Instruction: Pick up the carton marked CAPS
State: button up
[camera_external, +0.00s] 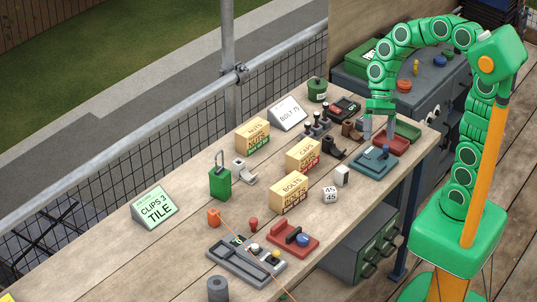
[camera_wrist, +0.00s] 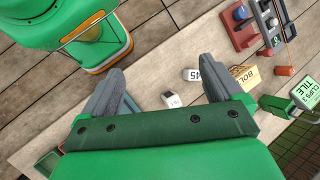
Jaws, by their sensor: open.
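The carton marked CAPS (camera_external: 302,156) is a small tan box on the wooden bench, standing between a carton marked NUTS (camera_external: 252,135) and a carton marked BOLTS (camera_external: 289,191). My gripper (camera_external: 378,128) is above the right part of the bench, to the right of the CAPS carton and apart from it. In the wrist view my gripper (camera_wrist: 165,90) has its two grey fingers spread wide with nothing between them. The BOLTS carton also shows in the wrist view (camera_wrist: 245,77). I cannot make out the CAPS carton there.
Near the CAPS carton are a dark clamp-like part (camera_external: 333,147), a white block (camera_external: 342,175) and a die marked 45 (camera_external: 330,195).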

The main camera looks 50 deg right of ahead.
jog(key=w+a+f+m+y, duration=0.2)
jog(key=w+m+y, duration=0.1)
jog(key=w, duration=0.5)
jog(key=m+t+y, duration=0.3)
jog(key=m+y, duration=0.2)
jog(key=m, duration=0.5)
send_near(307, 145)
jog(key=x, duration=0.4)
jog(key=shift+x, duration=3.45)
jog(key=shift+c, duration=0.4)
jog(key=c, duration=1.3)
jog(key=shift+w, duration=0.1)
jog(key=shift+c, duration=0.2)
